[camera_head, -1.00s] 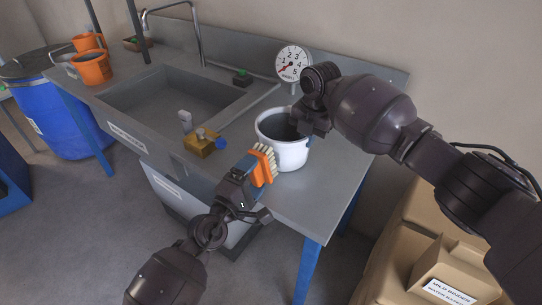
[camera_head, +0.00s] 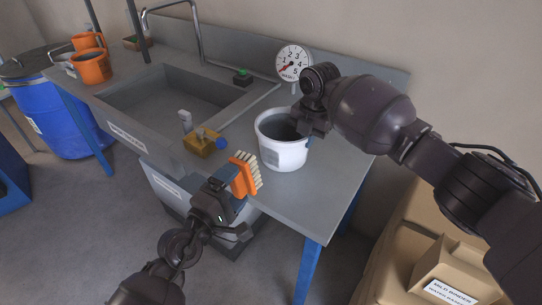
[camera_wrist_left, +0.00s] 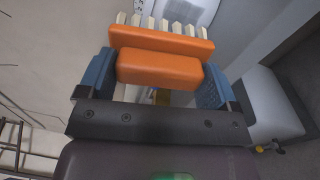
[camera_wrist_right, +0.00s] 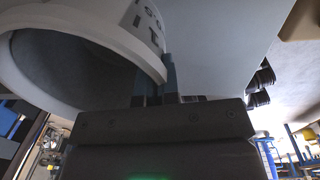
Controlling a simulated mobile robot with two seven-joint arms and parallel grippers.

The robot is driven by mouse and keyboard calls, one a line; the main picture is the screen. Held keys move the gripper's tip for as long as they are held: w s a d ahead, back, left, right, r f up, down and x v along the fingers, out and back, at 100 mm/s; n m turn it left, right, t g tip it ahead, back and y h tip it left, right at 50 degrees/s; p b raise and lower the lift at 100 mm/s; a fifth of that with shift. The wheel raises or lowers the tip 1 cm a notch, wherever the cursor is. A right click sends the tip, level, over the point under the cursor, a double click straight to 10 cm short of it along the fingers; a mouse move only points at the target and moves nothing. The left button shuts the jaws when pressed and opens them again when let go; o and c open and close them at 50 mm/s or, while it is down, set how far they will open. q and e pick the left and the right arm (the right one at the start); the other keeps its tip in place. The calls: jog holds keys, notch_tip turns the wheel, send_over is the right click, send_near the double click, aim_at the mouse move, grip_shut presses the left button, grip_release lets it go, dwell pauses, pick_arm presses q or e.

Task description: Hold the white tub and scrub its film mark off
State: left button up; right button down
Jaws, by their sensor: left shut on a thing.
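The white tub (camera_head: 290,154) stands upright on the grey counter near its right end. A faint grey patch (camera_head: 271,157) shows on its front side. My right gripper (camera_head: 303,127) is at the tub's rim; in the right wrist view its fingers (camera_wrist_right: 155,92) pinch the rim of the tub (camera_wrist_right: 105,22). My left gripper (camera_head: 226,186) is shut on an orange brush (camera_head: 241,177) with pale bristles, in front of the counter edge. The bristles face the tub and are clear of it. The left wrist view shows the orange handle (camera_wrist_left: 160,68) between the blue fingers.
A yellow block with a blue part (camera_head: 203,144) sits left of the tub by the sink (camera_head: 165,100). A dial gauge (camera_head: 293,62) stands behind. Orange jugs (camera_head: 92,66) are far left. Cardboard boxes (camera_head: 440,268) stand at the lower right.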

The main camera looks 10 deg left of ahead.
jog(key=c, duration=1.7)
grip_release()
jog(key=shift+f, duration=0.15)
pick_arm(q)
jog(key=shift+r, duration=0.15)
pick_arm(e)
jog(key=shift+r, duration=0.25)
pick_arm(q)
jog(key=shift+r, duration=0.35)
pick_arm(e)
jog(key=shift+r, duration=0.55)
jog(key=o, duration=0.6)
jog(key=shift+c, duration=0.2)
notch_tip(320, 180, up, 12)
jog(key=shift+d, duration=0.45)
jog(key=shift+s, duration=0.1)
